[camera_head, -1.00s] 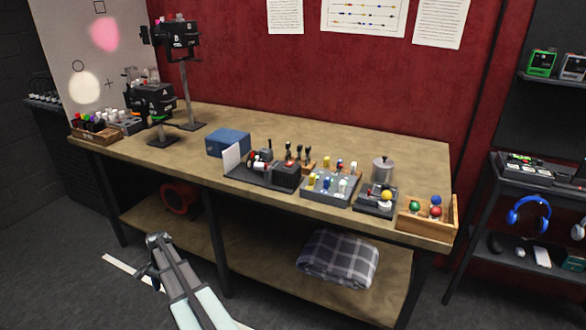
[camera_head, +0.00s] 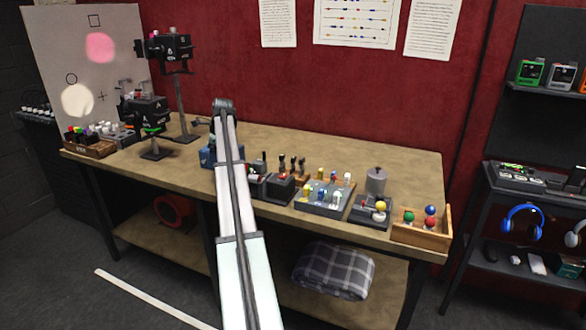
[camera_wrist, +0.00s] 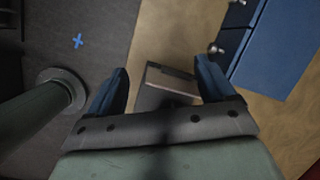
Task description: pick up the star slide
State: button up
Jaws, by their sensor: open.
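I cannot make out a star mark on anything, so I cannot tell which piece is the star slide. A wooden rack (camera_head: 90,151) with several coloured-top pieces stands at the table's left end. Projector A (camera_head: 148,113) and projector B (camera_head: 170,48) stand beside it on dark stands. My gripper (camera_wrist: 163,65) is open in the wrist view, above the table. A dark block with a pale strip (camera_wrist: 172,84) shows below and between its fingers, apart from them as far as I can tell. In the head view my arm hides most of the gripper.
A blue box (camera_wrist: 278,50) with silver knobs lies right of the fingers in the wrist view. Button boxes, including a grey one (camera_head: 321,207), line the table front, with a wooden tray (camera_head: 420,236) at right. The table's back right is clear. A white board (camera_head: 62,38) stands behind the projectors.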

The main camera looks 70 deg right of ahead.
jog(key=s+d+r+m, duration=0.35)
jog(key=s+d, duration=0.85)
jog(key=s, duration=0.4)
jog(key=m, duration=0.2)
send_near(292, 163)
jog(key=f, duration=0.1)
jog(key=w+d+f, duration=0.1)
jog(key=f, duration=0.1)
jog(key=w+f, duration=0.1)
jog(key=f, duration=0.1)
jog(key=shift+w+d+f, duration=0.1)
jog(key=shift+w+d, duration=0.05)
jog(key=shift+d, duration=0.15)
jog(key=shift+x, duration=2.75)
jog(key=shift+a, duration=0.15)
jog(key=shift+c, duration=0.2)
jog(key=c, duration=1.1)
notch_tip(292, 163, up, 18)
